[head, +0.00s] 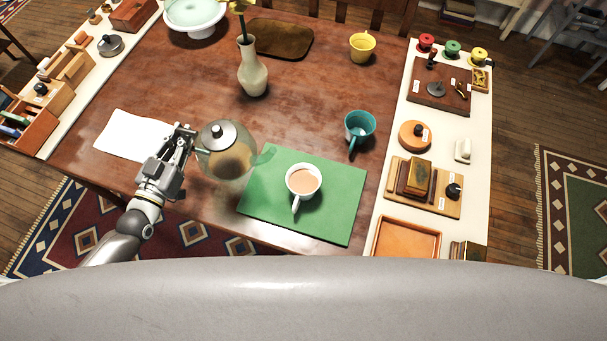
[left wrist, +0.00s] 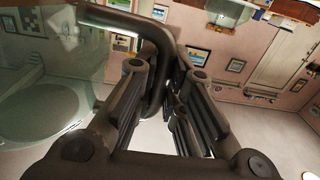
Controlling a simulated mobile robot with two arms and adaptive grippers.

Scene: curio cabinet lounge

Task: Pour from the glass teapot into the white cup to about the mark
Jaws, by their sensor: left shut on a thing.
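The glass teapot (head: 228,163) with a metal lid is at the left edge of the green mat (head: 342,222), with brown liquid inside. My left gripper (head: 184,140) is shut on the teapot's handle at its left side. In the left wrist view the dark handle (left wrist: 150,32) passes between the fingers (left wrist: 165,85), and the clear glass body (left wrist: 45,75) is at left. The spout points right toward the white cup (head: 304,180). The cup stands upright on the mat with light brown liquid in it, its handle toward me. Any mark inside the cup cannot be made out. My right gripper is out of view.
A teal cup (head: 360,124) stands behind the mat and a yellow cup (head: 362,46) farther back. A vase (head: 252,72) with a flower stands behind the teapot. A white sheet (head: 130,135) lies at left. Pale side strips hold small objects; the table's middle is mostly clear.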

